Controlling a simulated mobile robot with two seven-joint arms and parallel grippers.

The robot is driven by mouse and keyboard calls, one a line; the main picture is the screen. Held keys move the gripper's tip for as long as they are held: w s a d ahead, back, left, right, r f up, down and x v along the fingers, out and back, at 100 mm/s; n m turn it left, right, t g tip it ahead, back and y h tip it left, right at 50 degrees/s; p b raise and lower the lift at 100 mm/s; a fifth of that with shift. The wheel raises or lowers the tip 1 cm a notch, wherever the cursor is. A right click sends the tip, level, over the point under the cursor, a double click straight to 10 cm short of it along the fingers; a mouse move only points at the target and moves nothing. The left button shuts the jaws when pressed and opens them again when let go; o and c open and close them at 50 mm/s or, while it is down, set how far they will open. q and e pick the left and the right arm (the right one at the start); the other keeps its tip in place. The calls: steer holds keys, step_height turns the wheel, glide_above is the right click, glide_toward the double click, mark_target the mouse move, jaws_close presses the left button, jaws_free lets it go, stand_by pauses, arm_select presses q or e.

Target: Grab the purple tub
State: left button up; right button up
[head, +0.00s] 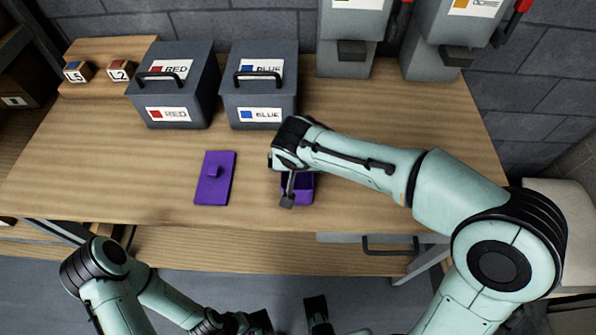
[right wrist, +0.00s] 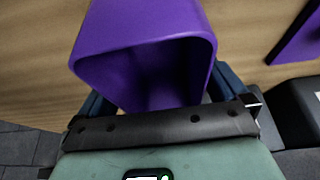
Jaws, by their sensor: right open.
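The purple tub (head: 304,186) stands on the wooden table, partly hidden under my right gripper (head: 284,188). In the right wrist view the tub (right wrist: 150,65) is open-topped and looks empty, with its mouth towards the camera. My right gripper (right wrist: 160,100) is open, with its fingers at either side of the tub; I cannot tell whether they touch it. My left gripper (head: 290,316) is low at the bottom edge of the head view, in front of the table, its fingers apart with nothing seen between them.
A flat purple lid (head: 215,180) with a knob lies left of the tub. Grey boxes labelled RED (head: 174,90) and BLUE (head: 260,90) stand behind. Two grey dispensers (head: 348,40) are at the back right. Small blocks (head: 120,70) sit back left. The table's front left is clear.

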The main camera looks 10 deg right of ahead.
steer(key=shift+f+b, duration=0.2)
steer(key=shift+b, duration=0.2)
stand_by(0.3)
steer(key=c, duration=1)
